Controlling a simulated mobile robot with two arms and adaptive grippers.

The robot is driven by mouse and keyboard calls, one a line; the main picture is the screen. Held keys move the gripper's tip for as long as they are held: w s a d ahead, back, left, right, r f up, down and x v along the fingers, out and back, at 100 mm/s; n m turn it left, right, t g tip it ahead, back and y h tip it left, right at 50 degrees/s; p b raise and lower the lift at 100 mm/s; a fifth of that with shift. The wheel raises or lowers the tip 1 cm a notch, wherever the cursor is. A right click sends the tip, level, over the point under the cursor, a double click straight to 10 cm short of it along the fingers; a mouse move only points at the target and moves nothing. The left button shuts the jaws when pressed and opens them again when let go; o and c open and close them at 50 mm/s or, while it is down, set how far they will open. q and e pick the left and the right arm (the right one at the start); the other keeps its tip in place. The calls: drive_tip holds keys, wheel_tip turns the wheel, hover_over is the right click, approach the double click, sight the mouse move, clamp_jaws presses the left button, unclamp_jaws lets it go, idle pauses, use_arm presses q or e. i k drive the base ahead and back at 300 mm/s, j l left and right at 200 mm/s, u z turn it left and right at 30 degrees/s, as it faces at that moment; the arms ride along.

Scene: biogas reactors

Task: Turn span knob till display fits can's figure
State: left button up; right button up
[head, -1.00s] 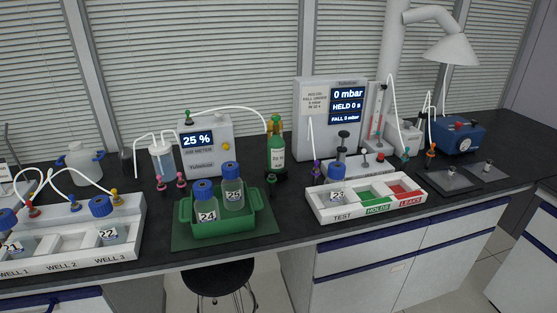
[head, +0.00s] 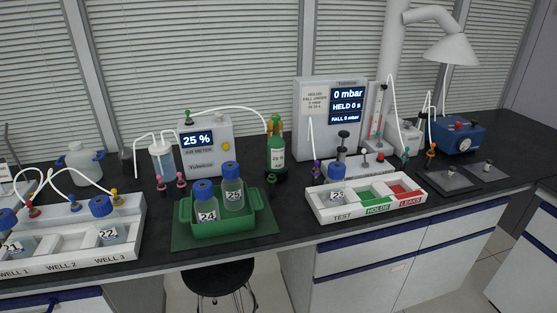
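The gas meter (head: 205,154), a pale box, stands against the back of the bench left of centre. Its dark display (head: 196,139) reads 25 %. A round yellow knob (head: 226,146) sits on its front, right of the display; its marking is too small to read. The green can (head: 277,152) stands upright just right of the meter with a yellow and orange valve on top. A white tube arches from the meter's top towards the can's valve. Neither of my grippers is in view.
A green tray (head: 184,214) with bottles 24 and 25 stands before the meter. A white well rack (head: 75,262) is at left. A grey pressure unit (head: 301,125) and a TEST/HOLDS/LEAKS tray (head: 345,217) are right of the can. Small pink-capped fittings (head: 181,181) stand left of the meter.

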sight(218, 115)
drive_tip(key=i+l, duration=0.15)
drive_tip(key=i, duration=0.3)
drive_tip(key=i+l, duration=0.15)
drive_tip(key=i, duration=0.25)
